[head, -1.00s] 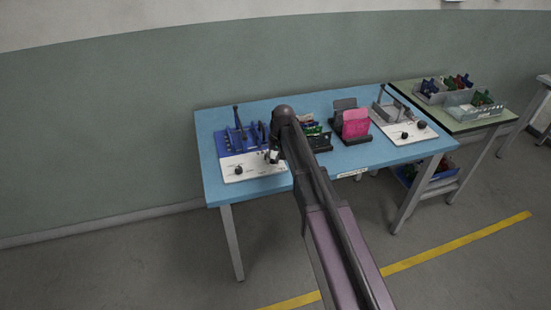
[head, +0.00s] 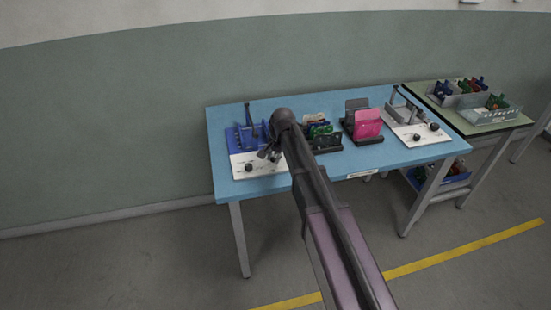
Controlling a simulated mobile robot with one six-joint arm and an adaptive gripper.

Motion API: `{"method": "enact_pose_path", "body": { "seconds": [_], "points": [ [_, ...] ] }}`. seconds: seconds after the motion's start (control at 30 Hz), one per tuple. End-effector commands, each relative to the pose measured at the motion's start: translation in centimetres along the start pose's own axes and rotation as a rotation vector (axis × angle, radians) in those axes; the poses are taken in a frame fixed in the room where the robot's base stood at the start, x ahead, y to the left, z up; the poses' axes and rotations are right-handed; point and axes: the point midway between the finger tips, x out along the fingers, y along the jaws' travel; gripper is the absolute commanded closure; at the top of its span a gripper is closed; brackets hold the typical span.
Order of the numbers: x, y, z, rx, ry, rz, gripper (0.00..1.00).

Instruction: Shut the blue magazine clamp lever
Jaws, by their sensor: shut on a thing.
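The blue magazine fixture (head: 236,139) sits on a white base plate (head: 262,168) at the left end of the light blue bench. A dark lever (head: 248,115) stands nearly upright at its back, apart from my gripper. A black knob (head: 248,167) is on the front of the plate. My gripper (head: 267,154) points down at the right side of the fixture, over the plate. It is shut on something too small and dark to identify. My arm and gripper hide the fixture's right part, and I cannot tell whether the gripper touches it.
The light blue bench (head: 190,0) is not crowded at its front edge.

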Motion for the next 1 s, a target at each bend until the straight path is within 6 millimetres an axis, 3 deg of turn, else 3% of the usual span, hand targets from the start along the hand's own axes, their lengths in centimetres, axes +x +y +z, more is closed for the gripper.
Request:
{"method": "enact_pose_path", "body": {
  "seconds": [0.47,0.5,0.6,1.0],
  "points": [
    [0.05,-0.05,0.1,0.016,0.002,0.001,1.0],
    [0.05,-0.05,0.1,0.016,0.002,0.001,0.58],
    [0.05,-0.06,0.08,0.016,0.002,0.001,0.36],
    [0.02,-0.08,0.03,0.016,0.003,0.001,0.36]
  ]
}}
